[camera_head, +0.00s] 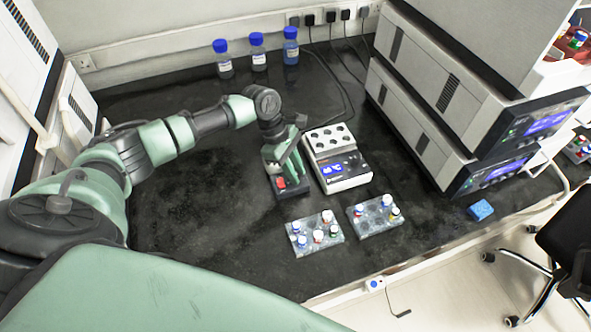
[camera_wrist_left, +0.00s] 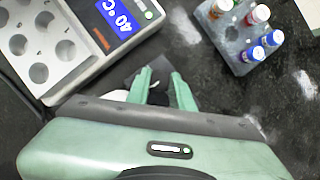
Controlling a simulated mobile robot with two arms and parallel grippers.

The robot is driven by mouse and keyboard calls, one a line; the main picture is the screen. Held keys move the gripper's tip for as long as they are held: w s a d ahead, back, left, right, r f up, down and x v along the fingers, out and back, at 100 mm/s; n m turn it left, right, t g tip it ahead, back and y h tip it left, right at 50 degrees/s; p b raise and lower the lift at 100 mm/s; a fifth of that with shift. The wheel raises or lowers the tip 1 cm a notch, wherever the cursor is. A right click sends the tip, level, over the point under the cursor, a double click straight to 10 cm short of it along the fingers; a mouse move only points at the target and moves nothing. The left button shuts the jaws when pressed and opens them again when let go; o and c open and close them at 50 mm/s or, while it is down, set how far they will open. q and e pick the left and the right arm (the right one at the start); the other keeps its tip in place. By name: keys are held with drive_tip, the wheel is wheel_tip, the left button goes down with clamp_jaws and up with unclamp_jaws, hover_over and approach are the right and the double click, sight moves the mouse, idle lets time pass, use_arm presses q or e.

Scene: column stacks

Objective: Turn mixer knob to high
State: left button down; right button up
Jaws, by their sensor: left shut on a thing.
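The mixer (camera_head: 292,192) is a small dark device on the black bench, with a red patch (camera_head: 281,183) on its front. My left gripper (camera_head: 284,164) is directly over it and hides most of its top. In the left wrist view the green fingers (camera_wrist_left: 159,82) stand a little apart, shut on a small dark part that I take to be the mixer knob (camera_wrist_left: 157,97). The knob's setting and markings cannot be read. My right gripper is in neither view.
A white heater block (camera_head: 340,178) with a blue display reading 40 °C stands just right of the mixer. Two vial racks (camera_head: 314,246) (camera_head: 387,223) sit in front. Blue-capped bottles (camera_head: 257,60) stand at the back; stacked instruments (camera_head: 455,125) are at right. The bench's left is clear.

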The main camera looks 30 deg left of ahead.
use_arm(q)
drive_tip(key=shift+r+m+g+p, duration=0.35)
drive_tip(key=shift+m+p, duration=0.65)
drive_tip(key=shift+p, duration=0.8)
drive_tip(key=shift+w+f+m+g+p, duration=0.15)
drive_tip(key=shift+m+g+p, duration=0.3)
drive_tip(key=shift+m, duration=0.45)
drive_tip(key=m, duration=0.1)
drive_tip(key=m+g, duration=0.1)
drive_tip(key=m, duration=0.1)
drive_tip(key=shift+d+f+m+y, duration=0.1)
drive_tip(key=shift+f+m+y, duration=0.1)
drive_tip(key=shift+m+y, duration=0.1)
drive_tip(key=m+g+y, duration=0.1)
drive_tip(key=m, duration=0.2)
drive_tip(key=shift+w+m, duration=0.15)
drive_tip(key=shift+m, duration=0.15)
drive_tip(key=m+g+y, duration=0.1)
drive_tip(key=m, duration=0.2)
drive_tip(key=shift+d+m, duration=0.1)
drive_tip(key=shift+m, duration=0.2)
drive_tip(key=shift+m+y, duration=0.7)
drive_tip(key=shift+m, duration=0.9)
drive_tip(key=shift+r, duration=0.1)
drive_tip(key=c, duration=1.2)
unclamp_jaws()
drive_tip(key=shift+c, duration=0.2)
